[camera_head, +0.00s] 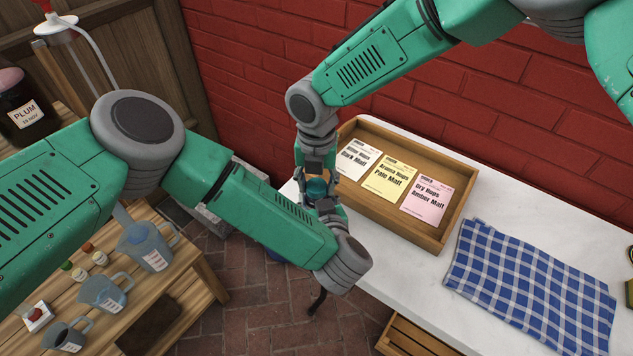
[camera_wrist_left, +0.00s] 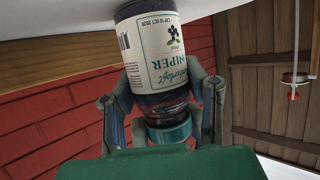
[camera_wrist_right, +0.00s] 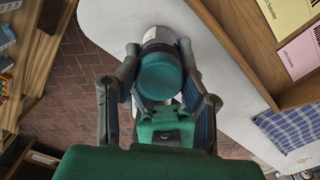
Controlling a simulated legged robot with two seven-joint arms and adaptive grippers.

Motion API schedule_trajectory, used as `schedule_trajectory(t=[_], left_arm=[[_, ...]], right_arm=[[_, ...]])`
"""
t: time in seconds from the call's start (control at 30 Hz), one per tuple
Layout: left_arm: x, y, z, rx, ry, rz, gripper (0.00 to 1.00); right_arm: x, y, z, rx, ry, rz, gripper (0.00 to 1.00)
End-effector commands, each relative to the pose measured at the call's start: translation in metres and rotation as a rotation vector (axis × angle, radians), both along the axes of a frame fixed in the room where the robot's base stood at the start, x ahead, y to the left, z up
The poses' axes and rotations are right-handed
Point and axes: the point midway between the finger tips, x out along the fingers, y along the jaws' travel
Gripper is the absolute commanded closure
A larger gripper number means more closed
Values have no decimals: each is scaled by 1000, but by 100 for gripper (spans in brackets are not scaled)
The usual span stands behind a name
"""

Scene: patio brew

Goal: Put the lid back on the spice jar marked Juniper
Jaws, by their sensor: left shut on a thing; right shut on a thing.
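The spice jar (camera_wrist_left: 165,50) has a pale label reading "NIPER", upside down in the left wrist view, and a dark glass band. My left gripper (camera_wrist_left: 165,95) is shut on the jar. The teal lid (camera_wrist_right: 160,75) lies between the fingers of my right gripper (camera_wrist_right: 158,92), which is shut on it. The lid also shows at the jar's top end in the left wrist view (camera_wrist_left: 170,132). Whether it is seated or just above the rim I cannot tell. Both grippers meet beside the counter's left end in the head view, hiding most of the jar.
A wooden tray (camera_head: 436,236) with three malt cards sits on the white counter (camera_head: 410,272). A blue checked cloth (camera_head: 530,285) lies to its right. A wooden bench (camera_head: 180,290) at left holds jugs and small bottles. A brick wall (camera_head: 265,75) stands behind.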

Motion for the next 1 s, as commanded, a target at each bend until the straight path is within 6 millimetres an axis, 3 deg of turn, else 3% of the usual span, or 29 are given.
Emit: schedule_trajectory(t=[0.3,0.5,0.67,0.93,0.97,1.0], left_arm=[[0,0,0,0,0,-1,100],[0,-1,0,0,0,-1,100],[0,-1,0,-1,1,-2,100],[-1,-1,0,-1,1,-3,100],[-1,-1,0,-2,1,-4,100],[-1,-2,0,-2,1,-4,100]], right_arm=[[0,0,0,-3,-3,-841,98],[0,1,-1,-1,-4,-1274,98],[0,1,-1,1,-1,-1417,98],[1,1,0,2,-2,-1428,98],[1,1,0,2,-2,-1428,60],[1,1,0,2,-2,-1427,45]])
